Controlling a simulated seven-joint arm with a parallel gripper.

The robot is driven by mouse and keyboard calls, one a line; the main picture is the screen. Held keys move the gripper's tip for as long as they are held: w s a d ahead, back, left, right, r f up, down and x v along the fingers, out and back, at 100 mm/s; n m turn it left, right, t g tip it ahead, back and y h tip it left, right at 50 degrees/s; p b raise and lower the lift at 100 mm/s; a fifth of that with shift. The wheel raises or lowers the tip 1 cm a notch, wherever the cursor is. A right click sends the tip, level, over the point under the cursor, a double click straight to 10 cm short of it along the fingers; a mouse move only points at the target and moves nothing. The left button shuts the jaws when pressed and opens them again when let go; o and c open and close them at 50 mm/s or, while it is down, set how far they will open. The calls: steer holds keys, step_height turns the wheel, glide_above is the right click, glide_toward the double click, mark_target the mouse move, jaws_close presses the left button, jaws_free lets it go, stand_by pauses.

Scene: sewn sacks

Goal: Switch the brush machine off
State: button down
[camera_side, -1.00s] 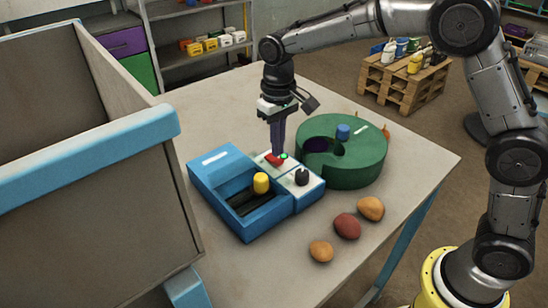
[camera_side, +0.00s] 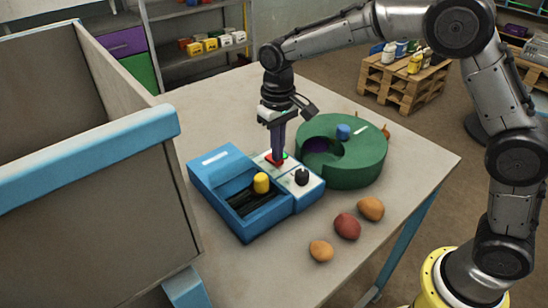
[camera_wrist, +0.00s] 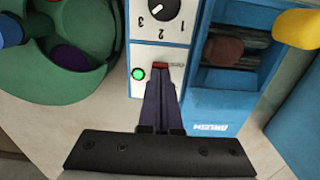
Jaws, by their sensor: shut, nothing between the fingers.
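A brownish lump (camera_wrist: 222,50) lies in the trough.
A round green machine (camera_side: 350,165) with a blue knob stands close to the right of the panel. Several potato-like lumps (camera_side: 347,226) lie near the table's front right. A large blue-rimmed bin (camera_side: 90,150) stands at left. The table's back left is clear.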

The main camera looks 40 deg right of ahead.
steer(key=shift+f, duration=0.35)
steer(key=shift+r, duration=3.55)
steer(key=s+d+r+m+t, duration=0.1)
steer(key=s+d+r+t, duration=0.1)
steer(key=s+d+r, duration=0.3)
steer(key=s+d+r+t, duration=0.1)
steer(key=s+d+r, duration=0.2)
steer(key=s+r, duration=0.45)
steer(key=s+d+f+t, duration=0.1)
steer(key=s+f, duration=0.3)
steer(key=s, duration=0.4)
steer(key=s+d+f+n+t, duration=0.1)
steer(key=s+d+f, duration=0.1)
steer(key=s+f, duration=0.3)
steer(key=s, duration=0.3)
steer(key=shift+f+t, duration=0.3)
